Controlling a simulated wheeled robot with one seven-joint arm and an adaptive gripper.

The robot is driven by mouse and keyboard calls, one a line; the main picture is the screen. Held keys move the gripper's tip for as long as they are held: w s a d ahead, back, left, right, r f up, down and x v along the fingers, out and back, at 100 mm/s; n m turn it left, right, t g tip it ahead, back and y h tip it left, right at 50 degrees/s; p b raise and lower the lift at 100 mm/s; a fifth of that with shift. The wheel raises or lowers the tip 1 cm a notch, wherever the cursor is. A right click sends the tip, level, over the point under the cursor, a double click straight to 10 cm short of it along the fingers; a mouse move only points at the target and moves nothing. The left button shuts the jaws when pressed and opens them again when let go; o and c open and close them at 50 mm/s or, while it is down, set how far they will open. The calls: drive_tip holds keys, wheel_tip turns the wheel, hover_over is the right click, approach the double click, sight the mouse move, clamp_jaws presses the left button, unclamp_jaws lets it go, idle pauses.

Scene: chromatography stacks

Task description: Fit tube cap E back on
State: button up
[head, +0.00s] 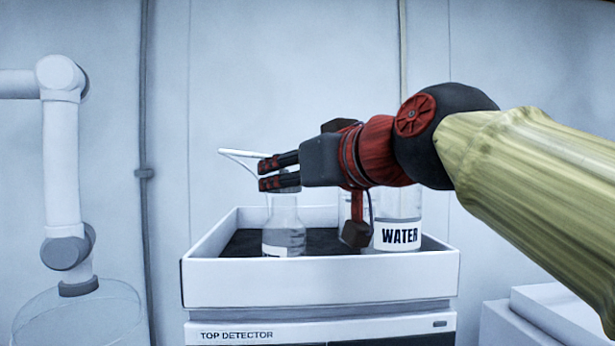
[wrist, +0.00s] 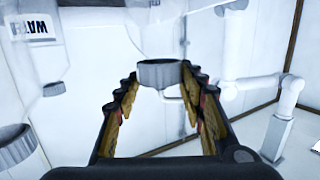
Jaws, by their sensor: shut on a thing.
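My gripper (head: 264,175) is over the mouth of a clear flask (head: 283,238) standing in the white tray. In the wrist view, the grey ring-shaped tube cap (wrist: 163,74) sits between the fingertips (wrist: 160,84), which are shut on it. A white tube (head: 240,153) sticks out left beyond the fingers, and a white piece also shows beside the cap in the wrist view (wrist: 173,99). The fingers hide the cap and flask mouth in the head view. I cannot tell whether the cap touches the neck. No letter E is legible.
A bottle labelled WATER (head: 398,236) stands to the right in the tray (head: 320,280), under my wrist. The tray rests on the TOP DETECTOR unit (head: 300,333). A white arm-like fixture (head: 60,160) stands at left above a clear round vessel (head: 80,310).

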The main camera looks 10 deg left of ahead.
drive_tip(key=shift+f, duration=0.1)
drive_tip(key=shift+f+b, duration=0.85)
drive_tip(key=shift+b, duration=0.2)
drive_tip(key=shift+f+b, duration=0.45)
drive_tip(key=shift+b, duration=0.1)
drive_tip(key=o, duration=1.1)
drive_tip(key=o, duration=0.6)
drive_tip(key=shift+r, duration=0.1)
drive_tip(key=shift+r+p, duration=2.65)
drive_tip(key=shift+r, duration=0.75)
